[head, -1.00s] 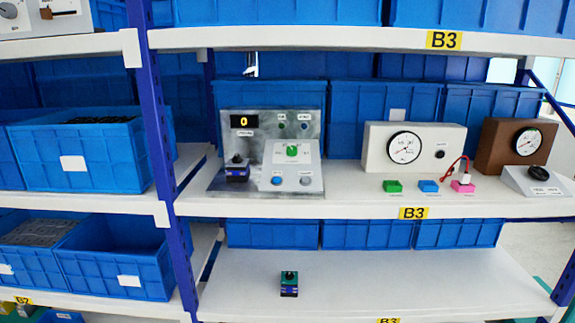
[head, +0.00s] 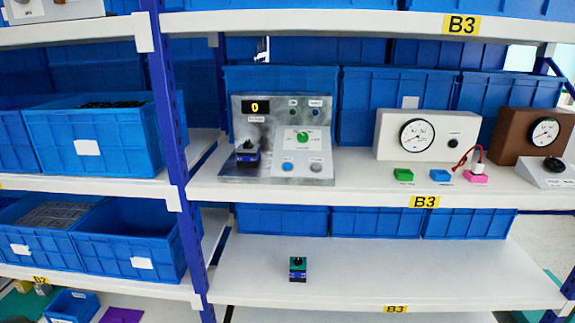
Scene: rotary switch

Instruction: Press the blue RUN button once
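A grey metal control panel (head: 270,107) stands on the middle shelf, left of centre. Its display (head: 264,107) reads 0. A blue button (head: 288,167) sits on its sloped lower face, with a pale grey button (head: 316,167) to the right of it. A green rotary knob (head: 303,137) is above them on a white plate. A dark block (head: 247,153) with a knob on top sits at the panel's lower left. The button labels are too small to read. Neither of my grippers is in view.
A white gauge box (head: 387,147), a brown gauge box (head: 507,142) and green, blue and pink blocks stand to the right on the same shelf (head: 350,190). Blue bins fill the back and the left rack. A small dark block (head: 298,269) stands on the lower shelf.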

